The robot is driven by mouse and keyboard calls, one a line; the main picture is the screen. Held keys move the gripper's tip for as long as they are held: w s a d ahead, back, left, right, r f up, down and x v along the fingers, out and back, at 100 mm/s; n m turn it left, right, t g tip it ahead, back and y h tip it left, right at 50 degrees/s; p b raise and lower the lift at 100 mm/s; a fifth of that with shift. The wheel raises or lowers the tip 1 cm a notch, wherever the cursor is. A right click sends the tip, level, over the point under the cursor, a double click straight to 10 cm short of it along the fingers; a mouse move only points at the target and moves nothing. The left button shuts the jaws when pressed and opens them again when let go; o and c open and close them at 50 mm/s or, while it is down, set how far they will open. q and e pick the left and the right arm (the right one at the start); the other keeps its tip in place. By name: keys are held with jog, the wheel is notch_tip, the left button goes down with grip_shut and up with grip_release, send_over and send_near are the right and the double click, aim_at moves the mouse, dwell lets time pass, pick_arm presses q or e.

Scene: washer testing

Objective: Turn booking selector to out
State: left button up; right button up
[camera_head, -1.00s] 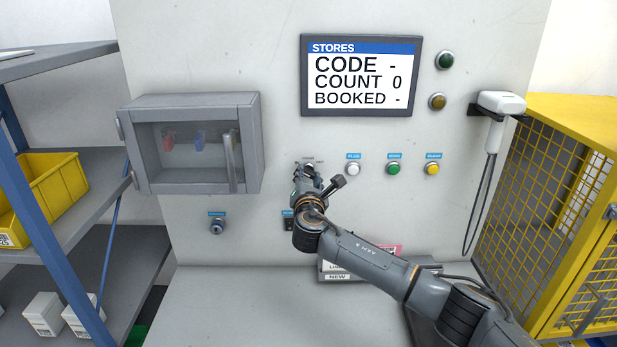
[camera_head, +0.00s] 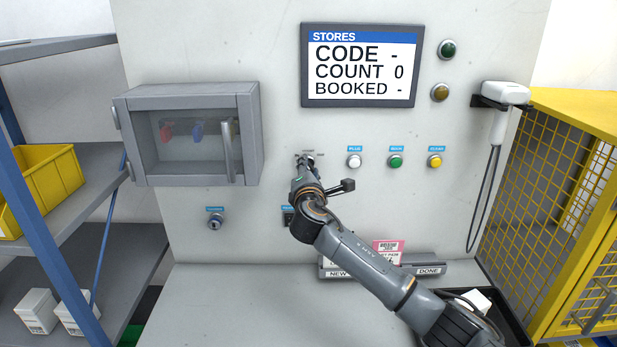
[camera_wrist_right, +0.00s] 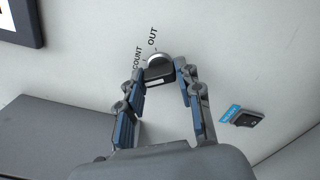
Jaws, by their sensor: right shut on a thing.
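The booking selector (camera_wrist_right: 157,70) is a dark knob with a silver rim on the pale panel. The words COUNT and OUT are printed beside it in the right wrist view. My right gripper (camera_wrist_right: 161,76) is shut on the knob, one fingertip on each side. In the head view the right gripper (camera_head: 304,166) is at the panel below the screen, and it mostly hides the selector there. The knob's pointer direction is not clear. The screen (camera_head: 361,68) reads CODE -, COUNT 0, BOOKED -. My left gripper is not in view.
White (camera_head: 354,160), green (camera_head: 395,160) and yellow (camera_head: 434,160) buttons sit right of the selector. A grey cabinet (camera_head: 190,92) juts out at left. A scanner (camera_head: 503,95) hangs at right beside a yellow cage (camera_head: 570,112). A key switch (camera_head: 216,221) is lower left.

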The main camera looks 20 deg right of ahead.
jog(key=shift+f+m+b, duration=0.15)
jog(key=shift+m+b, duration=4.55)
jog(key=shift+m, duration=4.6)
jog(key=o, duration=1.2)
jog(key=shift+c, duration=0.2)
jog(key=shift+s, duration=0.1)
